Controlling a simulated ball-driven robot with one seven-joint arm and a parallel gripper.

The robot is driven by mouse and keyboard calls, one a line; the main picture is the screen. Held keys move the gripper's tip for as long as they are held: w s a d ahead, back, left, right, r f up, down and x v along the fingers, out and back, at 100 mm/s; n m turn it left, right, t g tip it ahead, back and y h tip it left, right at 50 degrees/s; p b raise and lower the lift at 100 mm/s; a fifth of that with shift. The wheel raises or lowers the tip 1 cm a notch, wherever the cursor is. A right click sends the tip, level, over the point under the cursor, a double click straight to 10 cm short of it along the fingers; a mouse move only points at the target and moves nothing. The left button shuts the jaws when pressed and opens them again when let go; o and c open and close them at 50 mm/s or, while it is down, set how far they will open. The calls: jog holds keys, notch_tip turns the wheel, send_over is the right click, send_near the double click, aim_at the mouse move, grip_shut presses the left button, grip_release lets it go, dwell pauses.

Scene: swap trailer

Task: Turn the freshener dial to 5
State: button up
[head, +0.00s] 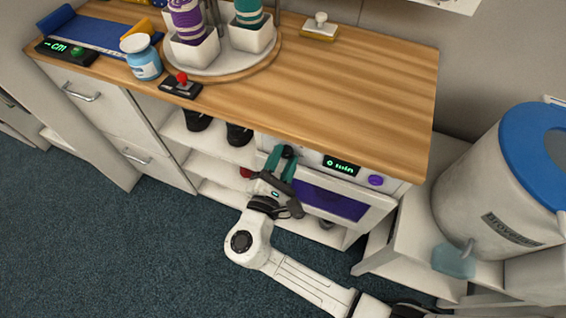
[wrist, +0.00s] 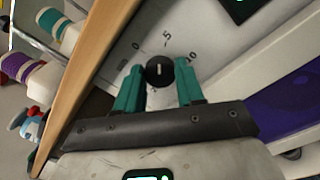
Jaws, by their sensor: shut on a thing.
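The freshener dial (wrist: 160,69) is a round black knob on a white panel, with the marks 0, 5 and 10 printed around it. Its short white line stands near upright in the wrist view, roughly towards the 5; the exact reading is hard to tell. My gripper (wrist: 160,88) has its teal fingers on both sides of the dial, shut on it. In the head view, my gripper (head: 281,160) reaches up to the dial (head: 289,152) on the front panel under the worktop, and the fingers partly hide it.
A green "0 min" display (head: 341,166) and a purple knob (head: 376,180) sit right of the dial, above a purple-windowed door (head: 330,200). The wooden worktop edge (head: 340,150) overhangs close above. Open shelves (head: 215,145) lie left; a large blue-lidded container (head: 500,190) stands right.

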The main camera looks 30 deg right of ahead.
jog(key=shift+f+m+b, duration=0.15)
jog(key=shift+m+b, duration=0.6)
jog(key=shift+m, duration=0.35)
jog(key=o, duration=1)
jog(key=shift+o, duration=0.2)
jog(key=shift+a, duration=0.1)
jog(key=v, duration=1)
jog(key=shift+s+a, duration=0.2)
jog(key=shift+a, duration=0.1)
